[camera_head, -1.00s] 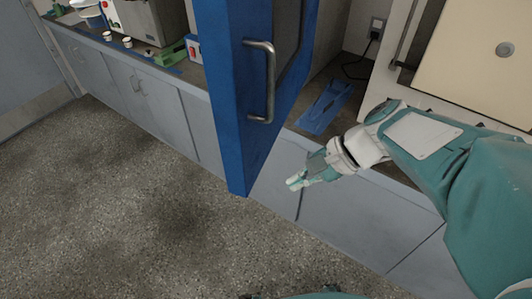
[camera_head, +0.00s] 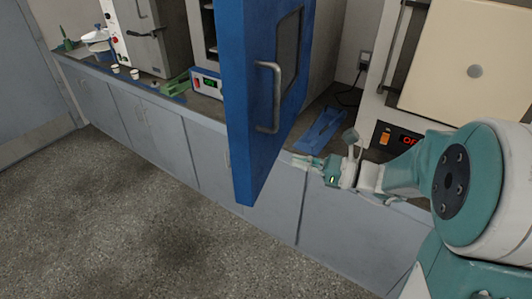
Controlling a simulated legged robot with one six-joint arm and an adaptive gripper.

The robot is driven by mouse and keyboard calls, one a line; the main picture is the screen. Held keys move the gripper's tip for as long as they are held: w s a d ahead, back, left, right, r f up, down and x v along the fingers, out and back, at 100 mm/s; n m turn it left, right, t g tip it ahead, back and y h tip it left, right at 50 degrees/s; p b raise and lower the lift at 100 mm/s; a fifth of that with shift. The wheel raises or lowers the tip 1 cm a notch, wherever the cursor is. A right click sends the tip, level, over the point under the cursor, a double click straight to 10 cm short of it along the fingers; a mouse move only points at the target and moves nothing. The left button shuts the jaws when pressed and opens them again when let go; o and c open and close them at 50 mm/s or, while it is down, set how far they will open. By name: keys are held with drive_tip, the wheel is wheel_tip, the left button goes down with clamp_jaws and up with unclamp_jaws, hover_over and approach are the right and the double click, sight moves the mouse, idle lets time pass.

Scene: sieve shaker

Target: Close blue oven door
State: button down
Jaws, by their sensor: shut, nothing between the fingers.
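The blue oven door (camera_head: 247,110) stands wide open and sticks out past the counter's front edge. It has a metal bar handle (camera_head: 275,98) and a dark window on its right-hand face. The oven's small control panel (camera_head: 208,86) with a green display shows left of the door; much of the oven body is hidden behind the door. My gripper (camera_head: 300,162) is shut and empty. It is just right of the door's lower part, below the handle, pointing left.
A cream-doored oven (camera_head: 460,65) with a red display stands on the right, behind my arm. A blue stand (camera_head: 321,130) lies on the counter near my gripper. Grey cabinets (camera_head: 345,220) run below the counter. The speckled floor (camera_head: 130,215) is clear.

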sight(258, 151)
drive_tip(key=x, duration=0.7)
drive_tip(key=shift+w+a, duration=0.15)
drive_tip(key=shift+a, duration=0.2)
drive_tip(key=shift+w, duration=0.1)
